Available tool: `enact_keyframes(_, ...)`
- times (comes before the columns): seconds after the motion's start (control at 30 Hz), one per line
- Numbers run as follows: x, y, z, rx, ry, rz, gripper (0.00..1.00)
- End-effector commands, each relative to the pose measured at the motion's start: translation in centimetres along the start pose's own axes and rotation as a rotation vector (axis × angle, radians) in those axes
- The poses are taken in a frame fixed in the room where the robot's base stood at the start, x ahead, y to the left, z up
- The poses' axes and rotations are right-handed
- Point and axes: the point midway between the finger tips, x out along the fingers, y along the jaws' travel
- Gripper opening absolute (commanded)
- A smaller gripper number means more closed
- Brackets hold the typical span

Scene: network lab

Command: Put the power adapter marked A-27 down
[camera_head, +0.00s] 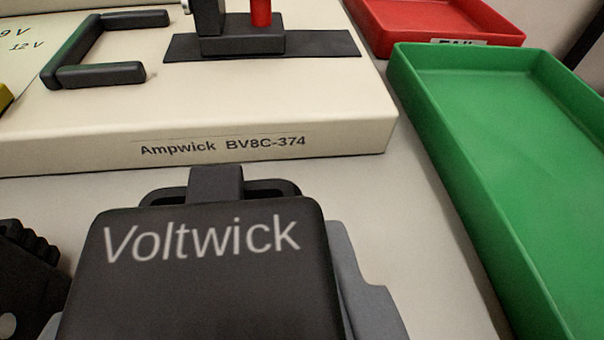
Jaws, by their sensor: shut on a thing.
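A black power adapter (210,285) with "Voltwick" in pale letters fills the bottom middle, close to the camera. No A-27 mark shows on the face I see. My gripper (205,270) is shut on it. A grey part shows along its right side and a dark ridged part at the left edge. The adapter's lower end is cut off by the frame, and I cannot tell whether its underside touches the table.
A cream tester (220,125) labelled "Ampwick BV8C-374" stands just beyond, with a black handle (100,75) and a dark fixture (242,45) on top. An empty green tray (425,130) lies right, a red tray (440,35) behind it. Bare table (400,220) shows between.

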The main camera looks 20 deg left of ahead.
Motion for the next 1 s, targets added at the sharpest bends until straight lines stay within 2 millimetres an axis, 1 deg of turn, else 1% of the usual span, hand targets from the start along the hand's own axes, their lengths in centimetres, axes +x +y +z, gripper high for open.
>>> enact_keyframes(0.03,0.8,0.3,0.0,0.002,0.000,0.001,0.13)
enact_keyframes(0.1,1.4,0.6,-0.3,0.001,0.000,0.000,0.13)
enact_keyframes(0.27,2.2,0.9,-0.8,0.000,0.003,0.000,0.13)
enact_keyframes(0.37,2.5,0.9,-0.2,0.000,0.001,0.000,0.13)
enact_keyframes(0.5,3.2,0.9,1.8,-0.001,-0.004,0.000,0.13)
enact_keyframes(0.6,3.6,0.9,2.8,-0.001,-0.003,0.000,0.13)
enact_keyframes(0.93,3.6,0.9,2.7,-0.001,-0.001,0.000,0.13)
enact_keyframes(0.97,3.6,0.9,2.7,-0.001,-0.001,0.000,0.45)
enact_keyframes(1.0,3.6,0.9,2.7,0.000,-0.001,0.000,0.56)
